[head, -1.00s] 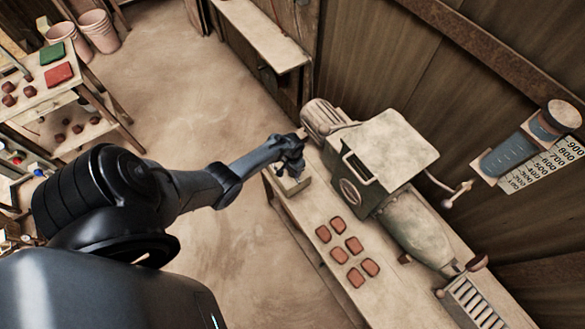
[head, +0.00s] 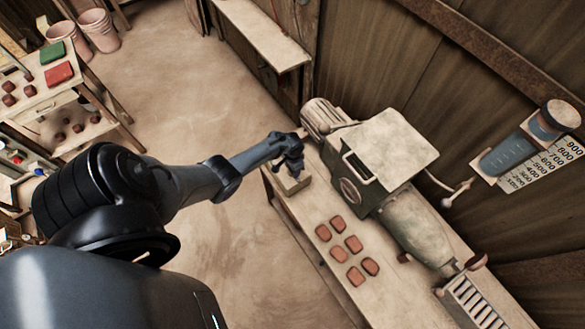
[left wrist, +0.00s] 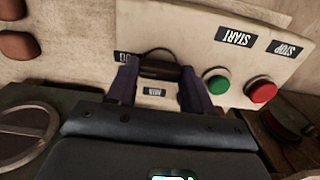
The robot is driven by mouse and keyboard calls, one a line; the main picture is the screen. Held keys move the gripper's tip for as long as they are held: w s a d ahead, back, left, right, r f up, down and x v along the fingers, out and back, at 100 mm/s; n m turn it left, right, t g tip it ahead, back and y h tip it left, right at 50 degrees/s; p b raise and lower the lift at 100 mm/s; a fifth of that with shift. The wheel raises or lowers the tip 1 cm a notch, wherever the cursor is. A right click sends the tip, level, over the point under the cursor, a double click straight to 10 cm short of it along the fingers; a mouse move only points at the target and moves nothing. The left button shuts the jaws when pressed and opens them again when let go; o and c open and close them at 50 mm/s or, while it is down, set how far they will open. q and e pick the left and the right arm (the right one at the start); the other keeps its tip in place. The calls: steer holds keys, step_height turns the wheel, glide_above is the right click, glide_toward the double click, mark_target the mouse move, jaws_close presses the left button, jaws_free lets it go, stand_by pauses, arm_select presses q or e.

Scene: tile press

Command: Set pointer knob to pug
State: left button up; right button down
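The control panel (left wrist: 215,45) fills the upper left wrist view, its labels upside down. A dark pointer knob (left wrist: 160,55) stands on it, mostly seen as a dark rounded edge. One label (left wrist: 121,57), which seems to read PUG, is partly hidden behind a finger. Another small label (left wrist: 154,92) shows between the fingers, too small to read surely. My left gripper (left wrist: 160,72) has its two fingers apart, one on each side of the knob; I cannot tell whether they touch it. In the head view my left gripper (head: 292,165) is over the control box (head: 293,184). My right gripper is not in view.
A green button (left wrist: 218,85) and a red button (left wrist: 261,90) sit close beside one finger. The press machine (head: 385,150) stands on the bench behind the control box. Several reddish tiles (head: 354,243) lie on the bench in front of it.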

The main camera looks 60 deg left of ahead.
arm_select(q)
steer(key=o, duration=0.4)
steer(key=shift+o, duration=0.2)
step_height(320, 180, up, 11)
steer(key=p, duration=0.3)
steer(key=shift+p, duration=0.3)
steer(key=shift+f, duration=0.1)
